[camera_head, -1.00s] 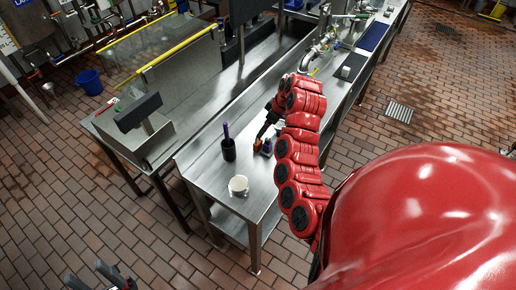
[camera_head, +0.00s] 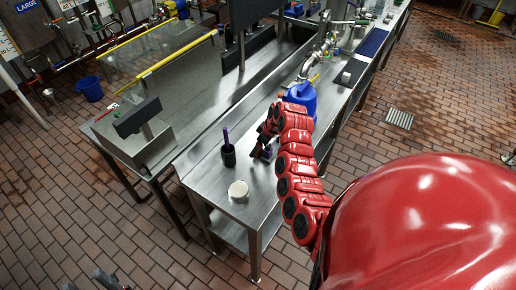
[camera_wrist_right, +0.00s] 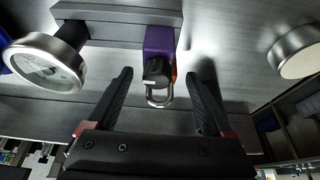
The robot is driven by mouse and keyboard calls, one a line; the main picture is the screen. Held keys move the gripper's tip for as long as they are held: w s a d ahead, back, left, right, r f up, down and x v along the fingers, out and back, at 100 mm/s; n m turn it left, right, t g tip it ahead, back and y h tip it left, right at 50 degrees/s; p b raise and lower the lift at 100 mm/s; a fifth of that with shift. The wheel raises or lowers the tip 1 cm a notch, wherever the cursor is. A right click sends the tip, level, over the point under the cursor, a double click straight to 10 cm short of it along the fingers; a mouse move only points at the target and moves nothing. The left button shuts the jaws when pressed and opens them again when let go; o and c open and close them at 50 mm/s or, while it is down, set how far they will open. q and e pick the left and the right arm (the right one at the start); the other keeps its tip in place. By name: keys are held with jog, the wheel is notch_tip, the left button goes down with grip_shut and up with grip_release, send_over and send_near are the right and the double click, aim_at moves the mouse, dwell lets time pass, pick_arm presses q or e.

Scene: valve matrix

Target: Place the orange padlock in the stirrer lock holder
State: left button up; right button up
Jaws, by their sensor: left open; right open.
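My right gripper (camera_wrist_right: 161,100) is open in the right wrist view, with a finger on each side of a purple padlock (camera_wrist_right: 158,42) with a black lower part and metal shackle. A thin orange sliver (camera_wrist_right: 174,70), likely the orange padlock, shows behind its right edge; the rest is hidden. In the head view my right gripper (camera_head: 262,150) is over the steel table beside the purple padlock (camera_head: 267,154); its fingers are hard to make out. My left gripper (camera_head: 98,281) is low at the bottom left, open, away from the table. I cannot identify the stirrer lock holder.
A dark cup with a purple stick (camera_head: 228,154) and a white round container (camera_head: 238,190) stand on the steel table (camera_head: 215,181). A blue container (camera_head: 301,98) stands behind my right arm. A gauge (camera_wrist_right: 45,64) and a metal cylinder (camera_wrist_right: 296,52) flank the padlock.

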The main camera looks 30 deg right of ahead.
grip_shut()
dwell(0.4)
